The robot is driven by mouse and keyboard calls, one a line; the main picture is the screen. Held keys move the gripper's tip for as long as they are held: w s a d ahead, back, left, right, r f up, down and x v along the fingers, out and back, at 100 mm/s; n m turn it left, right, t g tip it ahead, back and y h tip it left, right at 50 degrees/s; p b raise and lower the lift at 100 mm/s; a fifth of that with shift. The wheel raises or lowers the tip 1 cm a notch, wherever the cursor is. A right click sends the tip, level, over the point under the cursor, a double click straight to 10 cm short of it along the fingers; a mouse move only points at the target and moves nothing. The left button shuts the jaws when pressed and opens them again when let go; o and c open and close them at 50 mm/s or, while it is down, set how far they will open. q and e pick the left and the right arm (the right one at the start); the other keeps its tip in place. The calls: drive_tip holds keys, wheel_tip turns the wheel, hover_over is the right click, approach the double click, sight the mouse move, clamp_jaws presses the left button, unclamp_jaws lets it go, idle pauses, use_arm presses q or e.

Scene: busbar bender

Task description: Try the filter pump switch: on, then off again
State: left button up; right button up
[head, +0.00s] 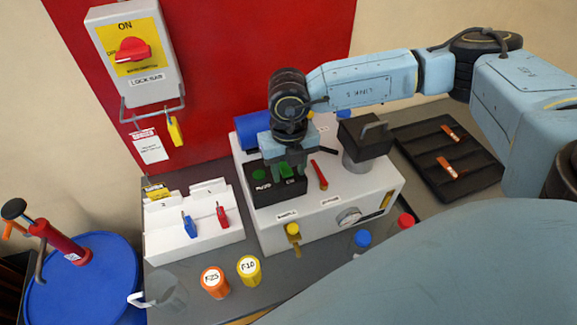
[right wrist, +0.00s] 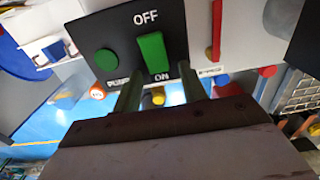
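The pump switch is a green rocker (head: 287,171) on a black panel (head: 272,189) on top of the white filter unit. In the right wrist view the green rocker (right wrist: 151,55) lies between the words OFF and ON, with a round green lamp or button (right wrist: 106,60) beside it. I cannot tell which way the rocker is tipped or whether the round part is lit. My right gripper (head: 289,169) points down over the panel. Its two fingers (right wrist: 158,84) are apart and empty near the ON end; contact cannot be told. My left gripper is not in view.
A red lever (head: 319,176) and a black-topped cylinder (head: 364,144) stand on the unit right of the switch. A padlock rack (head: 190,220), orange cup (head: 214,282) and yellow cup (head: 249,270) are to the left. A black tray (head: 437,150) lies right. A lockout box (head: 136,52) hangs on the wall.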

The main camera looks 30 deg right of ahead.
drive_tip(key=c, duration=0.8)
drive_tip(key=shift+w+d+r+g+y, duration=0.15)
drive_tip(key=shift+w+g+y, duration=0.1)
drive_tip(key=shift+g, duration=0.6)
drive_tip(key=shift+w+a+r+g+y, duration=0.1)
drive_tip(key=shift+w+r+g+y, duration=0.1)
drive_tip(key=shift+g, duration=0.65)
drive_tip(key=shift+c, duration=0.2)
drive_tip(key=o, duration=1)
drive_tip(key=b+v, duration=0.2)
drive_tip(key=v, duration=1.1)
drive_tip(key=shift+r, duration=0.2)
